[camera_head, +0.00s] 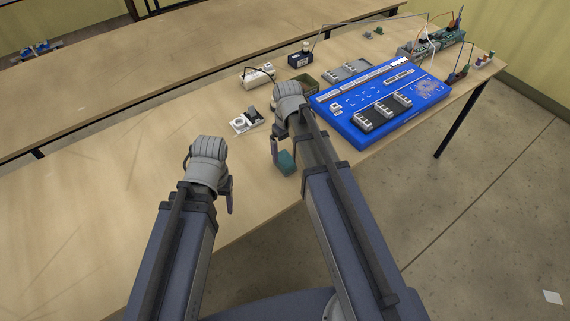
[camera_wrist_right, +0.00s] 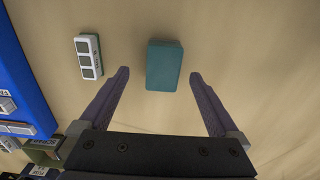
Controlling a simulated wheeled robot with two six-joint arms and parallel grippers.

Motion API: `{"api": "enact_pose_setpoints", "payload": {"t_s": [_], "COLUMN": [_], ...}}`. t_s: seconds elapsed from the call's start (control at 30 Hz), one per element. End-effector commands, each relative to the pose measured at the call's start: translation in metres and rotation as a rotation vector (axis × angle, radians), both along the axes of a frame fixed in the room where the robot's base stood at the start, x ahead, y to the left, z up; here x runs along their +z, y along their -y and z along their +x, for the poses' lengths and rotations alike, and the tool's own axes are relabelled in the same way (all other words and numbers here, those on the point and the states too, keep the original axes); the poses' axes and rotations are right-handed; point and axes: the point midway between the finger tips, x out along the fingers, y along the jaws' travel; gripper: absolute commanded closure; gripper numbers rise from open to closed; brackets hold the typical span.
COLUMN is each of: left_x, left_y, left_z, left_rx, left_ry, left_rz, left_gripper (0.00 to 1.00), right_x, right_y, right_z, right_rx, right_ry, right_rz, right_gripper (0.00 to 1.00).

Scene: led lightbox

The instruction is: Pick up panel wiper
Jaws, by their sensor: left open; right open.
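The panel wiper appears to be a teal block. It lies on the light wooden table near its front edge in the head view (camera_head: 286,163), partly covered by my right arm. In the right wrist view the teal block (camera_wrist_right: 164,65) sits in line with the gap between the fingers. My right gripper (camera_wrist_right: 159,76) is open and empty, its tips on either side of the block's near end with clear space at both sides. I cannot tell its height above the table. My left gripper (camera_head: 208,176) is open and empty over the table, left of the block.
A blue panel board (camera_head: 350,133) lies right of my right gripper. A small white-and-green part (camera_wrist_right: 89,56) with dark squares lies left of the block in the wrist view. The table's left side is clear.

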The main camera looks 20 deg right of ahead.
Motion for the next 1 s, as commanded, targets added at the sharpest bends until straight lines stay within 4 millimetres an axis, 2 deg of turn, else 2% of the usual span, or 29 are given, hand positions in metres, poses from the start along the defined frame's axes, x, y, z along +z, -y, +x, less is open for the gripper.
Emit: {"api": "enact_pose_setpoints", "payload": {"t_s": [0.4,0.7,1.0], "left_x": [-0.049,-0.049,-0.049], "left_y": [0.000,0.000,0.000], "left_z": [0.000,0.000,0.000], "left_rx": [0.000,0.000,0.000], "left_ry": [0.000,0.000,0.000], "left_rz": [0.000,0.000,0.000], "left_gripper": [0.39,0.39,0.39], "right_x": [-0.049,-0.049,-0.049], "right_y": [-0.006,-0.006,-0.006], "right_z": [0.001,0.001,0.001], "right_rx": [0.000,0.000,0.000], "right_ry": [0.000,0.000,0.000], "right_rz": [0.000,0.000,0.000], "right_gripper": [0.03,0.03,0.35]}}
